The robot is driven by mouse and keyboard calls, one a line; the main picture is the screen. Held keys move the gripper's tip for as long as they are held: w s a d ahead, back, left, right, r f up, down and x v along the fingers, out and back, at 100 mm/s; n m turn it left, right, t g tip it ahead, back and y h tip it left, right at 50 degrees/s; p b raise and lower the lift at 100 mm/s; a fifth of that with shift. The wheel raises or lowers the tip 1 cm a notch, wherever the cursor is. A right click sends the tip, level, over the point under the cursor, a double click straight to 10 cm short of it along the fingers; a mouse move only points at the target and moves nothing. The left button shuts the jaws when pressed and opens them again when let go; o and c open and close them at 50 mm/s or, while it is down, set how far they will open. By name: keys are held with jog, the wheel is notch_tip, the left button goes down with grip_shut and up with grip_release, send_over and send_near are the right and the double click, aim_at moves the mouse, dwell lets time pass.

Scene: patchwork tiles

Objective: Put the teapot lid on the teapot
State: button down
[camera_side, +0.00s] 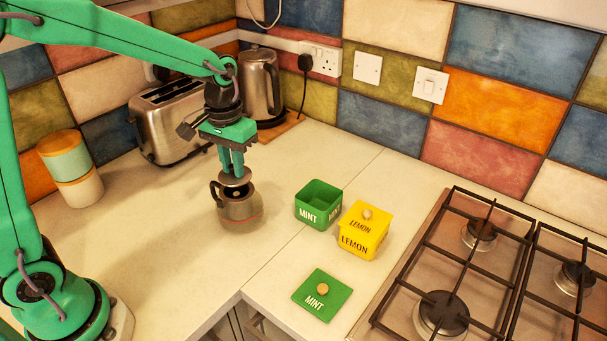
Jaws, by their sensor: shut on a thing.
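The teapot (241,211) is a grey-brown metal pot with a dark handle on its left and a thin red line low on its body. It stands upright on the counter. My gripper (235,172) points down directly above it, shut on the teapot lid (236,179), a round grey disc. The lid is roughly level and sits over the pot's mouth, with the dark opening partly showing below it. The lid's knob is hidden between the fingers. I cannot tell whether the lid's edge touches the pot's rim.
An open green mint box (318,211), a lidded yellow lemon box (363,238) and a green mint lid (322,295) lie to the right, beside the gas hob (470,270). A toaster (172,120), kettle (262,85) and canister (70,165) stand behind. The counter left of the teapot is clear.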

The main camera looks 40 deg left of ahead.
jog(key=shift+w+a+f, duration=0.4)
jog(key=shift+a+f, duration=0.05)
jog(key=shift+a, duration=0.2)
jog(key=shift+f, duration=0.1)
jog(key=shift+f, duration=1.9)
jog(key=shift+f, duration=0.1)
jog(key=c, duration=1.3)
grip_release()
jog(key=shift+f, duration=0.1)
jog(key=shift+r, duration=0.2)
notch_tip(320, 180, up, 12)
jog(key=shift+r, duration=0.1)
